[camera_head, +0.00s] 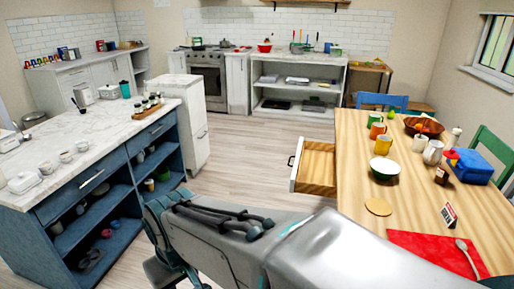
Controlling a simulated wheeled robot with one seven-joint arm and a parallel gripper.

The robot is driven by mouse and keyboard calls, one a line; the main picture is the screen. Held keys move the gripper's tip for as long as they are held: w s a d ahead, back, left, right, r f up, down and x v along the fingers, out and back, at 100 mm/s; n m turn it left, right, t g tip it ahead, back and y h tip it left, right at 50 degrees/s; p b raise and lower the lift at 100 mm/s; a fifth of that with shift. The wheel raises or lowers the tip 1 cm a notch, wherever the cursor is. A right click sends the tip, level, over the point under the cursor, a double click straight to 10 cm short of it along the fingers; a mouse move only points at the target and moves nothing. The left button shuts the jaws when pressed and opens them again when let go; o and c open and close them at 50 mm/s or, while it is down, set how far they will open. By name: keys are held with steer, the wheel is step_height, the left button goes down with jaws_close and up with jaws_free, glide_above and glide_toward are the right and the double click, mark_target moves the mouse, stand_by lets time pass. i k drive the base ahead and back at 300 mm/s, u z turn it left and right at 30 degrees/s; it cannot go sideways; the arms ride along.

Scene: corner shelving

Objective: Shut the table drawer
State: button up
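The table drawer (318,168) stands open, pulled out to the left from the side of the wooden table (400,203). It has pale wood inside, a white front panel, and a dark handle on its left face. The inside that shows looks empty. My arm crosses the foreground below the drawer, apart from it in the picture. My gripper is not in view.
Bowls, mugs, a blue box (472,166) and a red mat (437,254) sit on the table. Chairs stand at its far and right sides. A blue island (95,190) with a marble top stands left. Floor (245,165) between island and drawer is clear.

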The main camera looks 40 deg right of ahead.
mark_target(314, 171)
steer(key=z, duration=0.7)
steer(key=i, duration=0.75)
steer(key=z, duration=1.25)
steer(key=i, duration=0.65)
steer(key=u, duration=0.05)
